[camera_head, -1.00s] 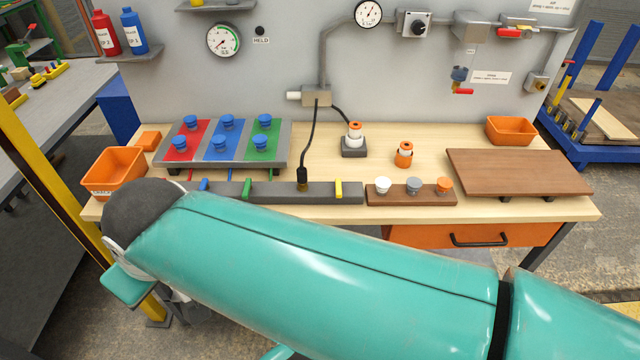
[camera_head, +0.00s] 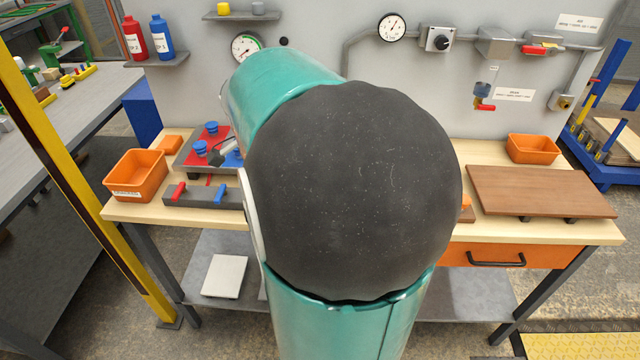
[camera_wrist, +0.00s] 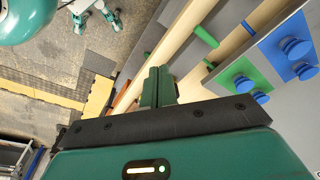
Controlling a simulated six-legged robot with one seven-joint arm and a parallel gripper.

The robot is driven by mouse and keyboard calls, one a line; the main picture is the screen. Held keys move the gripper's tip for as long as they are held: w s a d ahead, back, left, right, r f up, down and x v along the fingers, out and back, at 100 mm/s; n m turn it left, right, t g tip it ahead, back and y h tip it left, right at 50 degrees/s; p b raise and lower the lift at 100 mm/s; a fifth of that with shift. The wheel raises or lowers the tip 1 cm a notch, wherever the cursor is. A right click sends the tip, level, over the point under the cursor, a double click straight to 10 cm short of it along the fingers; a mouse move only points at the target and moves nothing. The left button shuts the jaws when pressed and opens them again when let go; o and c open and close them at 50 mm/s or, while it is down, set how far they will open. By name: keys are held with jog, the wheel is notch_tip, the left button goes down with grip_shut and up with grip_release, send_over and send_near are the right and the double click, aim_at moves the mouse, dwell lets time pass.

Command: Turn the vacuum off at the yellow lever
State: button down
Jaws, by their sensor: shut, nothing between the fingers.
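The yellow lever is hidden behind my arm in the head view and I cannot find it in the wrist view. The grey lever bar (camera_head: 203,197) shows only its left end, with a red lever (camera_head: 179,190) and a blue lever (camera_head: 220,193). In the wrist view, a green lever (camera_wrist: 206,36) stands on the bar, right of and beyond my fingers. My gripper (camera_wrist: 158,74) has its two green fingers together, with nothing between them. It appears apart from the levers. The round gauge (camera_head: 245,47) on the wall is partly covered by my arm.
The coloured panels with blue knobs (camera_wrist: 290,47) lie beside the bar. An orange bin (camera_head: 136,175) stands at the bench's left end. A brown board (camera_head: 540,192) and another orange bin (camera_head: 533,149) are at the right. My arm blocks the bench's middle.

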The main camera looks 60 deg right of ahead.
jog(key=s+d+f+m+g, duration=0.1)
jog(key=s+d+m+g, duration=0.1)
jog(key=d, duration=0.4)
jog(key=s+d+f+m+g, duration=0.1)
jog(key=s+d+f+m, duration=0.1)
jog(key=s+d+m, duration=0.2)
jog(key=d+m, duration=0.3)
jog(key=shift+s+d+g, duration=0.15)
jog(key=shift+s+g, duration=0.25)
jog(key=x, duration=1)
jog(key=shift+d, duration=0.1)
